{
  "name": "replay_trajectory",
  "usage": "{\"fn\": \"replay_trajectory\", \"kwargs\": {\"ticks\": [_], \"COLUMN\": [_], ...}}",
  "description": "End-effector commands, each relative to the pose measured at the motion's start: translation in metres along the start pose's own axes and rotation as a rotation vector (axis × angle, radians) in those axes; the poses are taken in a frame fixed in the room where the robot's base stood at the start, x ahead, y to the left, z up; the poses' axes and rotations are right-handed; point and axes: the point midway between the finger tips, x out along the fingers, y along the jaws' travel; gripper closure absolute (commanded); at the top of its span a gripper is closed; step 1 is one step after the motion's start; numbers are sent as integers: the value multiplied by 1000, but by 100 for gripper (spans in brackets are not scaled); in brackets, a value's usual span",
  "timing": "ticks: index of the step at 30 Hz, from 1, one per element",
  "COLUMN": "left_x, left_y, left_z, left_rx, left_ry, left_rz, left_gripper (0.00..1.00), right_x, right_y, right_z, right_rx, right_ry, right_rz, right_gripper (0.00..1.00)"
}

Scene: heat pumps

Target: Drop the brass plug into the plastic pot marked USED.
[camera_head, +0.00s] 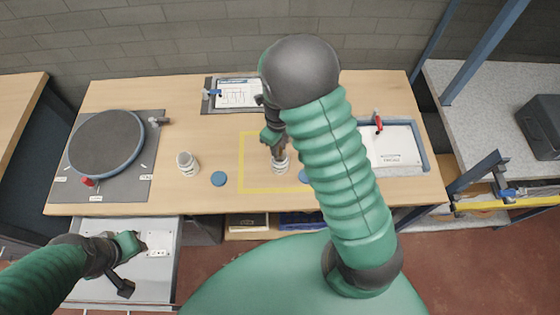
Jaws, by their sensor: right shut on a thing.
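Two small white plastic pots stand on the wooden bench. One pot (187,164) is left of centre and the other pot (281,167) is inside the yellow outline. I cannot read their markings, so I cannot tell which is marked USED. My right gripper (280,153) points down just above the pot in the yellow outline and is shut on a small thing. That thing is mostly hidden and appears to be the brass plug. My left gripper (138,246) is low at the left over a pale panel; its fingers are too unclear to judge.
Blue discs (218,179) lie near the pots, one partly behind my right arm. A round dark plate (106,143) sits on a grey mat at left. A white tray (394,148) with a red-handled valve (378,121) is at right.

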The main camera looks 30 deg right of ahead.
Motion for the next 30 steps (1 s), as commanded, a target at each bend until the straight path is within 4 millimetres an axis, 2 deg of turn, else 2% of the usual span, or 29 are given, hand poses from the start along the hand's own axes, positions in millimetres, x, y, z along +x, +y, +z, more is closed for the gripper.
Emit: {"fn": "replay_trajectory", "kwargs": {"ticks": [22, 23, 28, 30], "left_x": [-4, -4, -4, -4], "left_y": [0, 0, 0, 0], "left_z": [-1, -1, -1, -1], "left_rx": [0, 0, 0, 0], "left_ry": [0, 0, 0, 0], "left_rz": [0, 0, 0, 0], "left_gripper": [64, 64, 64, 64], "right_x": [8, 8, 8, 8], "right_y": [0, 0, 0, 0], "right_z": [-2, -2, -2, -2], "right_rx": [1, 1, 1, 1], "right_ry": [0, 0, 0, 0], "right_rz": [0, 0, 0, 0], "right_gripper": [100, 77, 54, 52]}}
